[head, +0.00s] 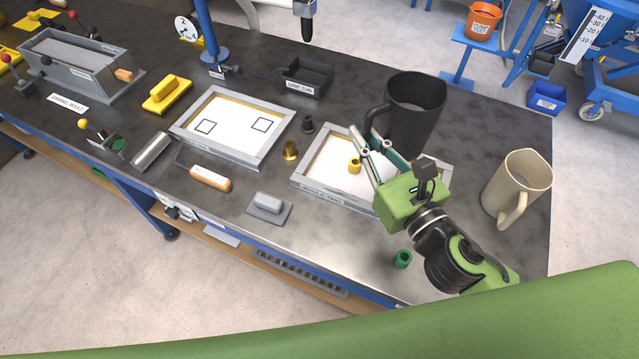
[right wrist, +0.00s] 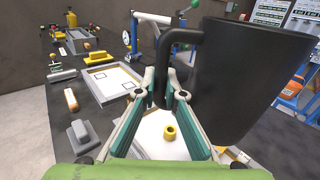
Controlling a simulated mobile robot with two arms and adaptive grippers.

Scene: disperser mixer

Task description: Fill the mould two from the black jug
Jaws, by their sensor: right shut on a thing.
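The black jug (head: 415,108) is upright at the back edge of the right grey-framed mould (head: 322,196). My right gripper (head: 374,145) is shut on the jug's handle; the right wrist view shows the handle (right wrist: 164,75) between the fingers and the jug body (right wrist: 245,85) to the right. I cannot tell whether the jug's base is clear of the surface. The right mould has a white floor with a yellow cylinder (head: 354,166) on it. The left grey-framed mould (head: 212,152) has two square outlines on its white floor. The mould labels are too small to read. My left gripper is not in view.
A cream jug (head: 517,187) stands at the right edge of the dark bench. A green cylinder (head: 402,259), a grey float (head: 268,205), a brass piece (head: 290,150) and a dark piece (head: 307,124) stand around the moulds. A black tray (head: 307,77) lies behind.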

